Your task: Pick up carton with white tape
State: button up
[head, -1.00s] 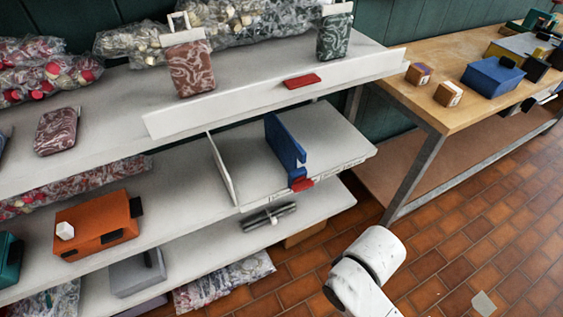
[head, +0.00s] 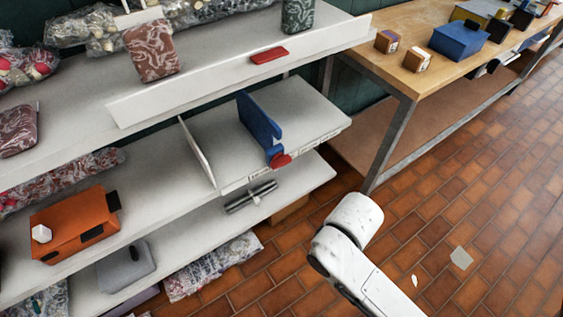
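Two small brown cartons sit side by side near the front left corner of the wooden table at the upper right. The nearer carton (head: 417,61) appears to have a white strip on its top, which looks like white tape. The other carton (head: 388,42), just behind and to its left, has a more purplish strip on top. Both are small in the picture, so the tape is hard to make out. White links of my arm show at the lower middle, in front of the shelf and well below the cartons. My gripper is out of view.
A blue box (head: 459,41) stands right of the cartons on the wooden table (head: 400,82), with more boxes behind. A white shelf unit (head: 240,81) fills the left, holding bags, an orange box (head: 75,226) and a blue bracket (head: 258,124). The tiled floor (head: 440,200) at right is mostly clear.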

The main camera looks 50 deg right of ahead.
aim_at(418, 59)
jog(key=z, duration=1.7)
